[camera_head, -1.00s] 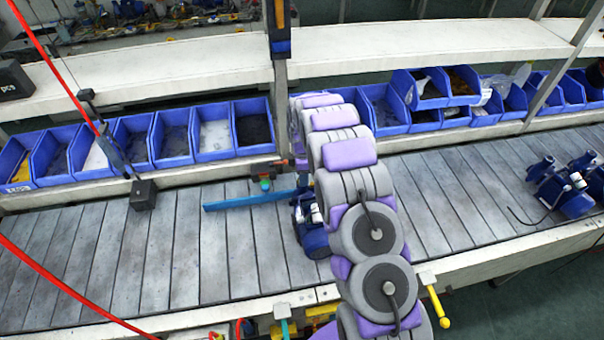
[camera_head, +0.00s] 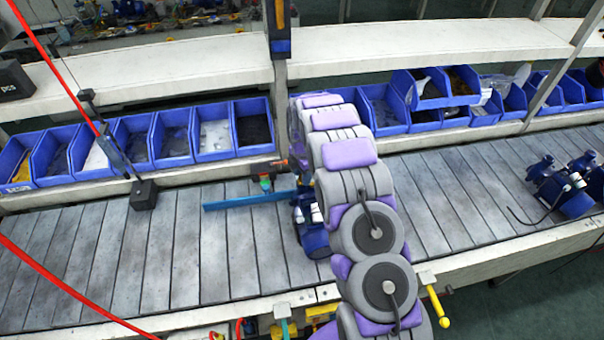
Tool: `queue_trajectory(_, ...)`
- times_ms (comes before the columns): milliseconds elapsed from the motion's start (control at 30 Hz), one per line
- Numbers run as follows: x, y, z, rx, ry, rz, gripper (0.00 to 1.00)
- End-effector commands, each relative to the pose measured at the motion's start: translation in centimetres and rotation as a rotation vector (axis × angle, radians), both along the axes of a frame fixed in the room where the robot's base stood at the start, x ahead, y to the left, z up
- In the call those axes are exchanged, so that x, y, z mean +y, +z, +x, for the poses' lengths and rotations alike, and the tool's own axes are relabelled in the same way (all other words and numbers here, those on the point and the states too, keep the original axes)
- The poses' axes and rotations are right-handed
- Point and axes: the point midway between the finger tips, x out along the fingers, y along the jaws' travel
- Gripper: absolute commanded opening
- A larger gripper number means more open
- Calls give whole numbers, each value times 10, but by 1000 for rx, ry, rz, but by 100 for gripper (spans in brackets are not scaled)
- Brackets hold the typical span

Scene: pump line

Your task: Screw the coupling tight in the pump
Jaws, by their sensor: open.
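A dark blue pump (camera_head: 312,222) stands on the slatted conveyor, left of my arm, which covers its right side. A long blue bar (camera_head: 245,200) reaches left from the top of this pump. Its right end meets or passes close to the pump; I cannot tell which. My arm rises from the bottom and bends away over the conveyor. My gripper is hidden behind the arm. I cannot make out the coupling.
Another blue pump (camera_head: 562,185) with a black cable sits on the conveyor at right. A small dark fixture with green and orange parts (camera_head: 265,178) stands behind the bar. Blue bins (camera_head: 213,138) line the back.

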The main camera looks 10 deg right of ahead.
Motion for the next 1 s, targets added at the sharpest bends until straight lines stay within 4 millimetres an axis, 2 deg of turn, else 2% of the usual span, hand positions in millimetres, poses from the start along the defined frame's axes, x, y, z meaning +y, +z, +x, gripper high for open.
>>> queue_trajectory(167, 0, 0, 0, 0, 29, 0, 46)
queue_trajectory(467, 0, 0, 0, 0, 285, 0, 46)
queue_trajectory(900, 0, 0, 0, 0, 298, 0, 46)
queue_trajectory(1000, 0, 0, 0, 0, 298, 0, 36)
